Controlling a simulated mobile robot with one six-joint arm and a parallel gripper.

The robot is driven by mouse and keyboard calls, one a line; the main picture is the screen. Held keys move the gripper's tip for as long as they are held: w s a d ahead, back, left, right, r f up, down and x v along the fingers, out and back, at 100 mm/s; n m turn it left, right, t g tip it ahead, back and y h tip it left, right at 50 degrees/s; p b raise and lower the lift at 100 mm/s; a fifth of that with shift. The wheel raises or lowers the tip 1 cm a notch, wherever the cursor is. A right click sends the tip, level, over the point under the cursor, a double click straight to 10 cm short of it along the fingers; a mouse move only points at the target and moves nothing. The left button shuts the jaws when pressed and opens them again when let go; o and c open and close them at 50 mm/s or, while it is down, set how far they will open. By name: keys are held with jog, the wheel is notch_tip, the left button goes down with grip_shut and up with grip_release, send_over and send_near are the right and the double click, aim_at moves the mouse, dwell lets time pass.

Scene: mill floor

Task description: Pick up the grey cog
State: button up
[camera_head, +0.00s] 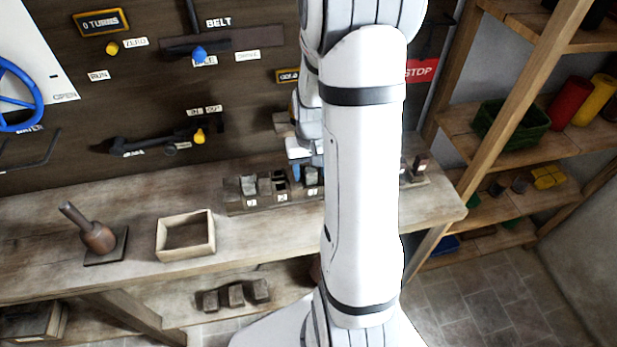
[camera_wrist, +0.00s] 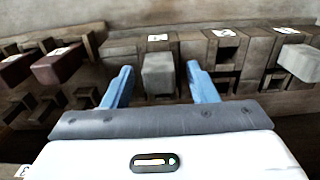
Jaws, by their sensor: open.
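A grey block-shaped cog (camera_wrist: 157,75) sits in a slot of the wooden rack (camera_wrist: 118,47) in the wrist view. My gripper (camera_wrist: 159,72) is open, with one blue finger on each side of the cog. Whether the fingers touch it cannot be told. In the head view my gripper (camera_head: 297,168) is over the rack (camera_head: 235,209) on the bench, partly hidden by my arm. A paler grey block (camera_wrist: 300,61) sits in the rack at the right of the wrist view.
Dark red blocks (camera_wrist: 57,67) sit in the rack to the left, and an empty slot (camera_wrist: 223,55) is to the right. On the bench (camera_head: 60,265) stand an open wooden box (camera_head: 186,252) and a handled tool (camera_head: 97,238). Shelves (camera_head: 560,145) stand at right.

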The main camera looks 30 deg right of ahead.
jog(key=shift+c, duration=0.4)
jog(key=c, duration=1)
jog(key=shift+o, duration=0.2)
